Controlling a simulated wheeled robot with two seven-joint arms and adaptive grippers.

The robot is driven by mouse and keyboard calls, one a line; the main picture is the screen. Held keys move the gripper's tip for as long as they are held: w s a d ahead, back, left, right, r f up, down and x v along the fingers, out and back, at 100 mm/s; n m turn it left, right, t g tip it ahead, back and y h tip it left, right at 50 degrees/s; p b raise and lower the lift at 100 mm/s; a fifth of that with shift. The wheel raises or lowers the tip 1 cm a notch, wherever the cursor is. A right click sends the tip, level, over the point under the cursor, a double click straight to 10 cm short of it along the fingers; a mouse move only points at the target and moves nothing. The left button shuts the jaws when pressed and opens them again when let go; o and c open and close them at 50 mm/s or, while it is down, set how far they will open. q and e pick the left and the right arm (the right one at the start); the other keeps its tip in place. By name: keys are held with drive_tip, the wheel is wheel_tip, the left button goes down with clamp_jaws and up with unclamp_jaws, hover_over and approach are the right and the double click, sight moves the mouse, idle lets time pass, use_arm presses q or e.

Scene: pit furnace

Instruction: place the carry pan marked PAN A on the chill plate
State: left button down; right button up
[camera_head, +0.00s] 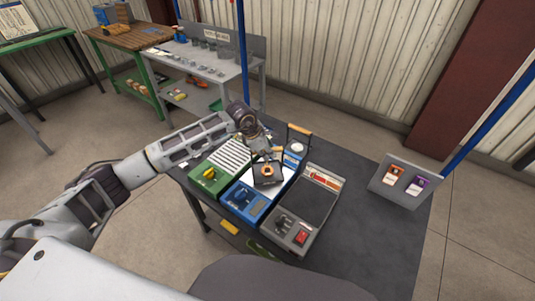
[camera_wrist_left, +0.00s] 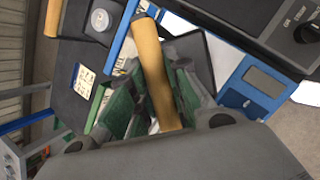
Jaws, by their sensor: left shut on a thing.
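My left gripper (camera_head: 258,149) is shut on the wooden handle (camera_wrist_left: 155,70) of a dark square carry pan (camera_head: 260,181). The handle lies between its green-padded fingers in the left wrist view. The pan has an orange ring-like piece inside. It is over the bright plate (camera_head: 287,180) of the blue unit (camera_head: 241,204), which looks like the chill plate. I cannot tell whether the pan touches the plate. I cannot read a PAN A mark on the pan. The gripper hides part of the pan. My right gripper is not in view.
A green unit (camera_head: 207,180) with a ribbed top stands left of the blue one, and a grey unit (camera_head: 311,207) with a dark plate right of it. Another orange handle (camera_head: 299,129) stands behind.

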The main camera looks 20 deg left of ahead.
use_arm(q)
drive_tip(key=shift+f, duration=0.7)
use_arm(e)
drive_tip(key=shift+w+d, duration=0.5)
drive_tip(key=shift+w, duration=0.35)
